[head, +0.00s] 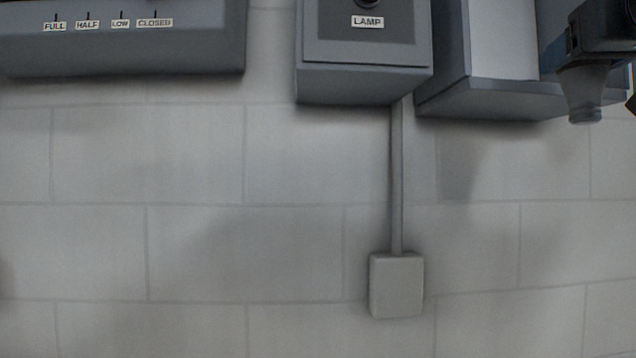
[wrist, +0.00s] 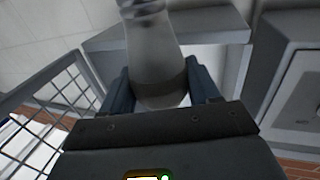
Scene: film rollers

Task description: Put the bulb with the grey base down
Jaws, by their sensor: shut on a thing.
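The bulb (wrist: 152,50) is held between the two blue fingers of my gripper (wrist: 161,88). Its wide end is at the fingers and its ridged grey base points away from them, to the top of the wrist view. In the head view the bulb (head: 586,96) hangs below my gripper (head: 590,62) at the top right, narrow end down. It is beside the right end of a grey shelf-like box (head: 490,104), in front of the wall. Whether the bulb touches anything cannot be told.
A grey box labelled LAMP (head: 365,82) is on the wall, with a conduit (head: 396,180) down to a small box (head: 397,287). A panel with labels FULL, HALF, LOW, CLOSED (head: 125,55) is at top left. A wire grid (wrist: 45,105) stands left in the wrist view.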

